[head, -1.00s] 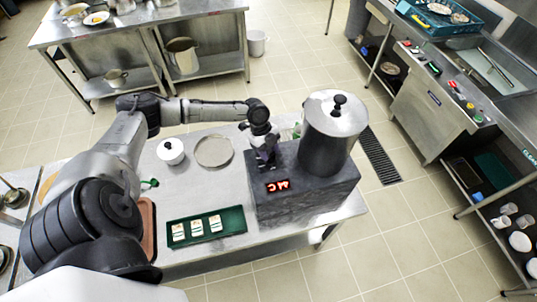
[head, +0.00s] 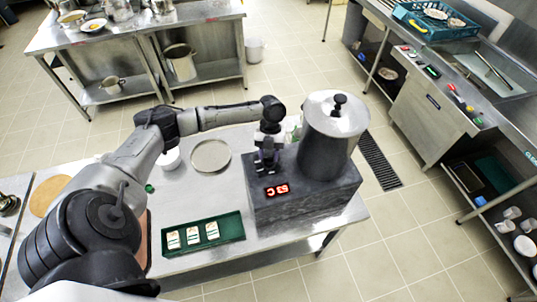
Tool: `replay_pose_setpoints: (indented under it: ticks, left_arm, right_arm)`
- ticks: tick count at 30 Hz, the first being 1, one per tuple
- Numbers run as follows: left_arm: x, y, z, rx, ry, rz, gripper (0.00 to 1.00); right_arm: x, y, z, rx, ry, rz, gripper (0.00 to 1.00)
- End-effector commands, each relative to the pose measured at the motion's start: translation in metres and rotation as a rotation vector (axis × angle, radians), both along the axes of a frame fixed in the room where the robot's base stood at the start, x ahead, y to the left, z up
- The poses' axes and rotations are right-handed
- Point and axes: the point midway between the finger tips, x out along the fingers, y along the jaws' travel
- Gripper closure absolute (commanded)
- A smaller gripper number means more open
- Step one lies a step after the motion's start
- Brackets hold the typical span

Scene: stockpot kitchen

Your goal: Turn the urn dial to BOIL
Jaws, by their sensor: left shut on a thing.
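The urn (head: 328,150) is a dark grey cylinder with a shiny lid and black knob. It stands on a dark block-like base (head: 310,207) on the steel table. A red lit display (head: 277,190) shows on the base's front. My left gripper (head: 265,168) points down at the left end of the base, just above the display. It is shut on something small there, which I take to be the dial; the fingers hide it. No dial marking can be read. My right gripper is not in view.
A green tray (head: 240,249) with several small labelled blocks lies at the table's front. A round grey plate (head: 210,156) and a white pot (head: 170,159) stand left of the base, partly near my arm. The table (head: 205,195) is bare between plate and tray.

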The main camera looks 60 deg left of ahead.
Motion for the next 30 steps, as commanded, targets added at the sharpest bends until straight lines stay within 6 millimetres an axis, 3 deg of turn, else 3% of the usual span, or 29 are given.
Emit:
replay_pose_setpoints:
  ticks: [9,26,27,30]
  left_arm:
    - [0.0009,-0.0013,0.0004,-0.001,0.000,-0.117,0.83]
    - [0.0009,-0.0013,0.0002,0.000,-0.001,-0.143,0.83]
    - [0.0009,-0.0013,0.0002,0.000,-0.001,-0.143,0.59]
    - [0.0009,-0.0012,0.0002,0.000,-0.001,-0.143,0.49]
  right_arm:
    - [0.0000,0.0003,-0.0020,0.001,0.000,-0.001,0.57]
    - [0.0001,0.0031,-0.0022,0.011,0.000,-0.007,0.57]
    - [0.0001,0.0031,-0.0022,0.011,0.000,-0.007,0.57]
    - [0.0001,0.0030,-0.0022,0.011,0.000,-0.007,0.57]
